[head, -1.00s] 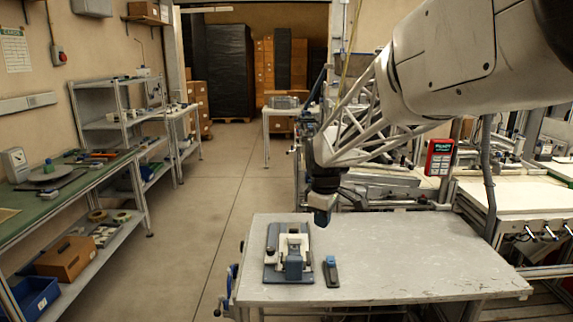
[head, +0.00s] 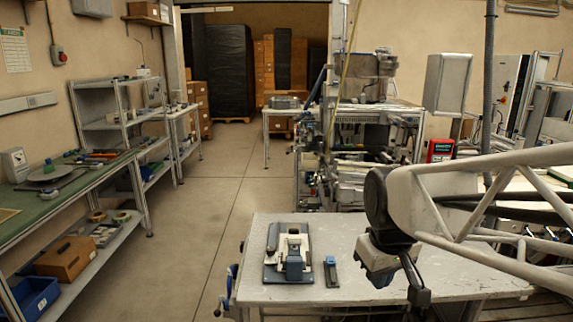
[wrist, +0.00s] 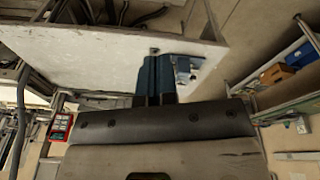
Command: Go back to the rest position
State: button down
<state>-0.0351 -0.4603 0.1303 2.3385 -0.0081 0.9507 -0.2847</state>
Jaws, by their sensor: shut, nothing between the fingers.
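My gripper (head: 418,290) hangs at the front right, over the right part of the grey table (head: 350,235), with its dark fingers pointing down. It is shut and empty. In the wrist view its blue-grey fingers (wrist: 157,80) are side by side in front of the table top. A blue and white device (head: 290,252) sits on the left part of the table. A small blue and black tool (head: 331,271) lies just right of it. My gripper is to the right of both and apart from them.
A green-topped bench (head: 60,200) and grey shelves (head: 108,125) stand along the left wall. Tape rolls (head: 97,216) lie on the bench's lower shelf. Machinery (head: 370,130) with a red panel (head: 440,150) stands behind the table. The aisle floor (head: 210,210) is clear.

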jog(key=s+d+f+m, duration=0.1)
jog(key=s+f+m, duration=0.2)
jog(key=s, duration=0.8)
jog(key=shift+d+m+t, duration=0.3)
jog(key=shift+d+m, duration=0.05)
jog(key=shift+m, duration=0.15)
jog(key=shift+w, duration=0.1)
dwell(0.6)
